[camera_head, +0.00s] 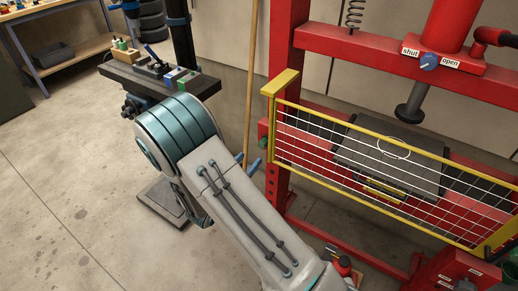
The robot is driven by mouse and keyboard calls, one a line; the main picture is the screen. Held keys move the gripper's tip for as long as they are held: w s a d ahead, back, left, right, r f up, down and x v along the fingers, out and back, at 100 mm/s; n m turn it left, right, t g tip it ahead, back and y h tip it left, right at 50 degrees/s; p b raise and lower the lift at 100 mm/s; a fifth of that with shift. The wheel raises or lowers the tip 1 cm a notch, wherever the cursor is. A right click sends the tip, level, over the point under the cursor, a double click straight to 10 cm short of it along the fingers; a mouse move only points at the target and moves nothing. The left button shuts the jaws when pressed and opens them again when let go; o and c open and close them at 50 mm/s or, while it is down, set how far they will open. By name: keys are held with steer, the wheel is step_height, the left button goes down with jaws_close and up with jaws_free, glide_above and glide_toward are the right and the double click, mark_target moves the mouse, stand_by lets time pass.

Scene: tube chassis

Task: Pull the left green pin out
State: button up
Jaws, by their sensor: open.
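A small green pin end (262,143) shows at the outer left side of the press's red left upright (283,60), below the end of the yellow guard's top bracket (279,84). The rest of the pin is hidden by the upright. Another green part (511,272) shows at the lower right edge; I cannot tell what it is. My grey and teal arm fills the lower middle of the view, in front of and left of the press. My gripper is not in view.
The yellow-framed mesh guard (380,162) spans the press front, with a dark plate (392,155) behind it. A black tool stand (160,77) stands behind my arm. A broom handle (251,80) leans near the left upright. The concrete floor at left is clear.

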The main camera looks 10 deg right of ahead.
mark_target(261, 147)
steer(key=x, duration=0.7)
steer(key=shift+w+d, duration=0.15)
steer(key=shift+w, duration=0.05)
